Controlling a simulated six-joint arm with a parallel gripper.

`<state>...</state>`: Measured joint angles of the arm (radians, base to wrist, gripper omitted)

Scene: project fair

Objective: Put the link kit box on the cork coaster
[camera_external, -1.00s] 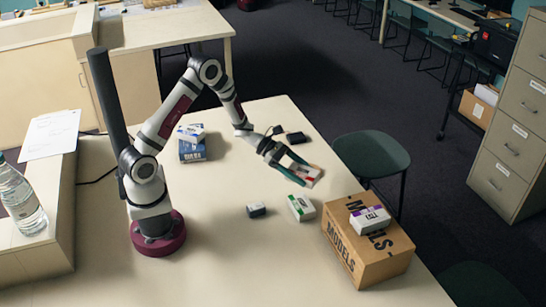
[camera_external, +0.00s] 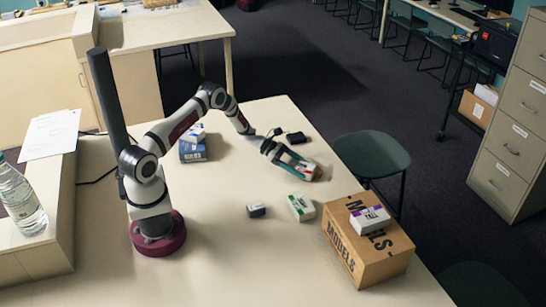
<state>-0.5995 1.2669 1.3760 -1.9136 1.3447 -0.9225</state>
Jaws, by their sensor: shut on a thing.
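My gripper (camera_external: 309,173) is at the table's right side, with its teal fingers around a white box with a red marking (camera_external: 302,168). It is shut on that box, low over or on the table; I cannot tell whether the box touches the surface. A white box with a green marking (camera_external: 301,206) lies flat, nearer the camera. A white box with a purple marking (camera_external: 370,219) lies on the cardboard carton. The labels are too small to read, so I cannot tell which is the link kit box. I cannot make out a cork coaster.
The cardboard carton (camera_external: 358,268) stands at the table's front right. A small dark block (camera_external: 256,210) sits left of the green-marked box. A blue box (camera_external: 192,152) with a white box (camera_external: 191,132) on top stands behind. Small black objects (camera_external: 295,138) lie near the far right edge.

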